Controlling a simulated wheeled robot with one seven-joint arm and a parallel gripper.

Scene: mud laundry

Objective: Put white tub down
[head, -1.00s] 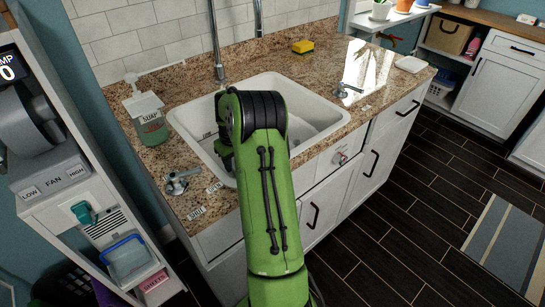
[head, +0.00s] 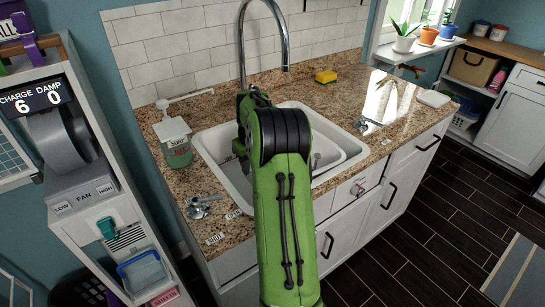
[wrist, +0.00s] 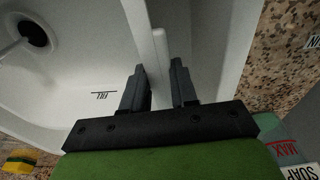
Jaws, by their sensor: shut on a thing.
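My gripper (wrist: 158,85) is shut on the thin white wall of the white tub (wrist: 157,45), with one finger on each side of it. In the wrist view the tub's pale inside spreads to the left and carries a FILL mark. In the head view part of the tub (head: 330,150) shows within the white sink (head: 213,150), mostly behind my green arm. My fingertips are hidden there. I cannot tell whether the tub's base touches the sink floor.
A soap bottle (head: 177,150) stands left of the sink, near a metal tap handle (head: 203,207). A tall faucet (head: 243,45) rises behind it. A yellow sponge (head: 326,76) lies at the counter's back. The counter (head: 400,110) to the right has free room.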

